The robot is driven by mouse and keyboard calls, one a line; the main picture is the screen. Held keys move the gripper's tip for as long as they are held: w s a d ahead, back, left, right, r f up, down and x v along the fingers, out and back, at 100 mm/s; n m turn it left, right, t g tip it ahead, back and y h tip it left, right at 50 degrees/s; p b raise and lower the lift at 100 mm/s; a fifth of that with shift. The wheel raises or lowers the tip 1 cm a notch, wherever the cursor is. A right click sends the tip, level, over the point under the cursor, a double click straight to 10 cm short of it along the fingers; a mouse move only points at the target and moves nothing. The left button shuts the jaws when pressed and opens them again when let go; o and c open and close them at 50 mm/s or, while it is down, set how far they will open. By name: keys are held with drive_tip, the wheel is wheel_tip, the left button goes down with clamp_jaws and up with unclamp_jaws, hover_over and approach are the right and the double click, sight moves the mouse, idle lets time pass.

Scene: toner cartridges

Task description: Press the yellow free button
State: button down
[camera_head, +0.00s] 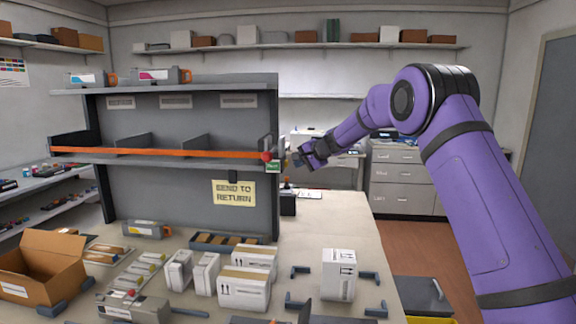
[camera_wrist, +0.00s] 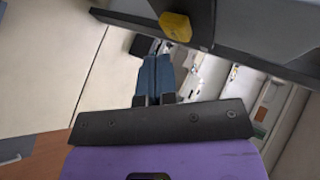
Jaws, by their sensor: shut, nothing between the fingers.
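The yellow button (camera_wrist: 175,27) shows in the wrist view as a rounded yellow knob on a dark grey panel at the top. In the head view I cannot make it out clearly; a red piece (camera_head: 266,156) and a green label (camera_head: 272,166) sit at the right end of the grey rack. My gripper (camera_head: 292,160) is just right of that rack end. In the wrist view its blue-grey fingers (camera_wrist: 154,60) are together with nothing between them. Their tips lie below and left of the yellow button, apart from it in the picture.
An orange bar (camera_head: 160,152) crosses the front of the grey rack's middle shelf (camera_head: 180,164). Toner cartridges (camera_head: 160,76) stand on its top shelf. White boxes (camera_head: 244,288) and an open cardboard box (camera_head: 40,262) sit on the table. The table right of the rack is partly clear.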

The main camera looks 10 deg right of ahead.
drive_tip(key=shift+w+a, duration=0.1)
drive_tip(key=shift+a, duration=0.3)
drive_tip(key=shift+w+a, duration=0.2)
drive_tip(key=shift+a, duration=0.4)
idle(1.2)
drive_tip(key=shift+d, duration=0.1)
drive_tip(key=shift+s+d, duration=0.35)
drive_tip(key=shift+d, duration=0.5)
drive_tip(key=d, duration=0.1)
drive_tip(key=s+d, duration=0.1)
drive_tip(key=d, duration=0.2)
drive_tip(key=shift+s+d, duration=0.25)
drive_tip(key=shift+d, duration=0.1)
